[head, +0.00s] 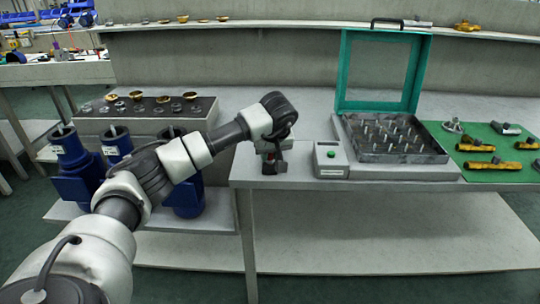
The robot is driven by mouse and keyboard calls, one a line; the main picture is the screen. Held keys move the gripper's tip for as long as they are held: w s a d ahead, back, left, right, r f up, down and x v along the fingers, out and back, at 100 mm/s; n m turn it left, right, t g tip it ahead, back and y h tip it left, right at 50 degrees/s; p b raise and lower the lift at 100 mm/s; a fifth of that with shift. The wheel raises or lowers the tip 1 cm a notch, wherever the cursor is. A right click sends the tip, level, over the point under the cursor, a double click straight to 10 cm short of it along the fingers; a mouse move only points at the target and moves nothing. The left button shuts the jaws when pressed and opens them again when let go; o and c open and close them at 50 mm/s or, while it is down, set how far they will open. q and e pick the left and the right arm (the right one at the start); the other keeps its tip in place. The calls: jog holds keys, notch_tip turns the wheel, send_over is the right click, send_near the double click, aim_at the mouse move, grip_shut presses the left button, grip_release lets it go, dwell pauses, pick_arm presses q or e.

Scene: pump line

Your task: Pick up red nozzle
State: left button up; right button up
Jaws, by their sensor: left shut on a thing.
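My left arm reaches in from the left, and its gripper (273,166) points down at the left end of the grey workbench, just left of the control box. It is shut on a small dark thing with a little red showing (270,157), which looks like the red nozzle. The fingers and wrist hide most of it. I cannot tell whether it touches the bench top. My right gripper is not in view.
Yellow parts lie on a green mat (490,143). Blue pumps (75,165) stand at left.

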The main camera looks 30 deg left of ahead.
pick_arm(q)
jog(key=r, duration=0.2)
jog(key=d+r, duration=0.1)
jog(key=r, duration=0.1)
jog(key=shift+w+d+r, duration=0.1)
jog(key=shift+w, duration=0.1)
jog(key=w+d+r, duration=0.2)
jog(key=d+r, duration=0.4)
jog(key=d, duration=0.4)
jog(key=shift+w+p, duration=0.15)
jog(key=shift+p, duration=0.3)
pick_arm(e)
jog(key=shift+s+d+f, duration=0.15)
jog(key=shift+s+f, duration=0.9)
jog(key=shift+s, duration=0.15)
pick_arm(q)
jog(key=shift+d, duration=0.1)
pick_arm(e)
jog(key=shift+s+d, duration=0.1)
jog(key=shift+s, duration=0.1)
